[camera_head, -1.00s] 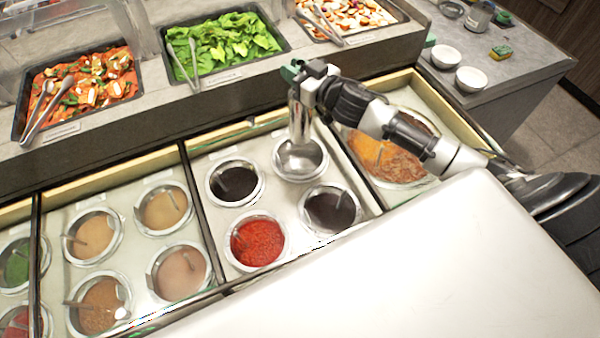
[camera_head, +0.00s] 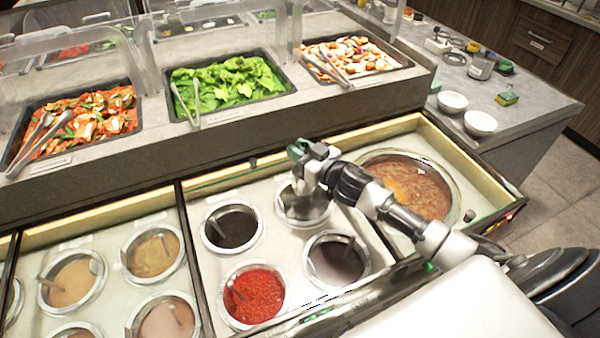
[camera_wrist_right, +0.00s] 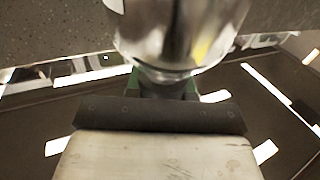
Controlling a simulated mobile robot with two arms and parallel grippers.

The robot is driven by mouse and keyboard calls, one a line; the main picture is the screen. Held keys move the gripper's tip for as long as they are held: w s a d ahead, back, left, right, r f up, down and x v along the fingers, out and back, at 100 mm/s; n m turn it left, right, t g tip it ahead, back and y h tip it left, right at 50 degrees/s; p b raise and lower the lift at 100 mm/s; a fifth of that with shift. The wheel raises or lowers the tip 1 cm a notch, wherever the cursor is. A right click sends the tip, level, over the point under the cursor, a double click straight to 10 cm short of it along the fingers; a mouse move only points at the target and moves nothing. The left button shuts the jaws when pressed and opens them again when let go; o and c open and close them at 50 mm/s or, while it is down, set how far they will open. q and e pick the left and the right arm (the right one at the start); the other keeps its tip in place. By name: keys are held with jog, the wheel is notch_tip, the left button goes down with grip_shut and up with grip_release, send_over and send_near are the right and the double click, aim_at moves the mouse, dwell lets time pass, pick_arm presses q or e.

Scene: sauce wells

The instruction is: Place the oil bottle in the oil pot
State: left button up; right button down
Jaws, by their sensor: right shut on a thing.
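My right gripper (camera_head: 305,155) is shut on a shiny, clear or silvery bottle, which I take to be the oil bottle (camera_wrist_right: 180,35). In the right wrist view the bottle fills the top middle, just beyond the jaws. In the head view the gripper is low over the back right sauce well, a round metal-rimmed pot (camera_head: 303,217) that I take to be the oil pot. The gripper and wrist hide most of the bottle and part of the pot, so I cannot tell whether the bottle touches the bottom. My left gripper is not in view.
Beside the pot are a dark sauce well (camera_head: 233,228), a red sauce well (camera_head: 254,295) and another dark well (camera_head: 337,262). A large pan (camera_head: 425,185) sits to the right. Food trays line the raised counter behind, and white bowls (camera_head: 480,123) stand at the right.

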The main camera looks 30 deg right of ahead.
jog(key=shift+f, duration=2.25)
jog(key=shift+f+b, duration=0.1)
jog(key=shift+b, duration=0.25)
jog(key=c, duration=1)
grip_release()
jog(key=shift+o, duration=0.2)
jog(key=b+v, duration=0.1)
jog(key=v, duration=1.1)
